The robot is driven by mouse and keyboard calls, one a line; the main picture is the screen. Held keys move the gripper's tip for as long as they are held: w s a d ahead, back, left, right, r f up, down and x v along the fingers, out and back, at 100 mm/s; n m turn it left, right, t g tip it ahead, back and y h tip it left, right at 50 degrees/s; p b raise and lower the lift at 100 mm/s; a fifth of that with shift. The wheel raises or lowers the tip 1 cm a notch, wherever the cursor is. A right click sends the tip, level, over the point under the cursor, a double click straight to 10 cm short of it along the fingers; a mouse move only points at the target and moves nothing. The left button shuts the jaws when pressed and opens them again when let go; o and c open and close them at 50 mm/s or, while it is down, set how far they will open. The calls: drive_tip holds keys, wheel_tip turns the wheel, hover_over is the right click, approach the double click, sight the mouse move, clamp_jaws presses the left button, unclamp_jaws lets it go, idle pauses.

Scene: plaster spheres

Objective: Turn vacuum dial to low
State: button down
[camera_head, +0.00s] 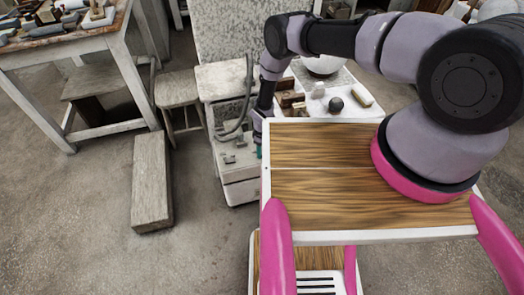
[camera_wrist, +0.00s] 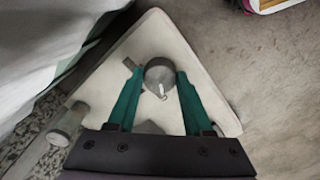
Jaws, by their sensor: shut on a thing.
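The vacuum dial (camera_wrist: 160,78) is a round grey knob with a small light pointer, set on a white panel (camera_wrist: 152,38) in the wrist view. The pointer is toward the lower edge of the knob. My gripper (camera_wrist: 160,70) has two teal fingers, one at each side of the dial, and is shut on it. In the head view my gripper (camera_head: 259,151) is a small teal patch at the right side of the worn white cabinet (camera_head: 238,190). The dial is hidden there, and no low marking can be read.
A pale cylinder (camera_wrist: 66,126) stands beside the panel at the left. A stool (camera_head: 178,92) and a long wooden block (camera_head: 152,180) stand left; the floor between is clear.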

drive_tip(key=shift+c, duration=1.5)
unclamp_jaws()
drive_tip(key=shift+r, duration=0.1)
wheel_tip(320, 180, up, 11)
